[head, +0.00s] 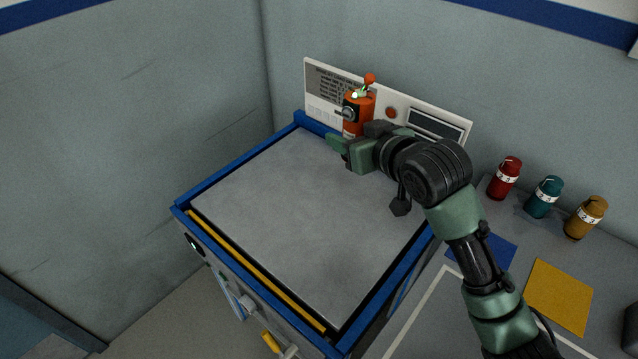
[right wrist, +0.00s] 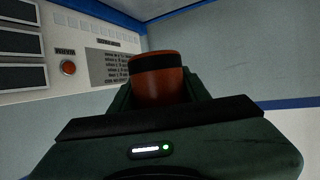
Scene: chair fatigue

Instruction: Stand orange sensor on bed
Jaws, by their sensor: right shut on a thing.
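The orange sensor (head: 359,112) is an upright orange cylinder with a dark round part on its side and a small orange-tipped top. My right gripper (head: 346,146) is shut on its lower part, near the bed's far edge. In the right wrist view the orange sensor (right wrist: 160,84), with a black band, sits between the green fingers (right wrist: 157,95). The bed (head: 300,215) is a flat grey plate in a blue frame. The gripper hides the sensor's base, so I cannot tell whether it touches the bed. My left gripper is not in view.
A white panel (head: 420,113) with a red button stands behind the bed, close to the sensor. Red (head: 504,178), teal (head: 543,197) and yellow (head: 585,217) canisters stand on the surface at right, near blue (head: 490,252) and yellow (head: 558,296) squares. Most of the bed is clear.

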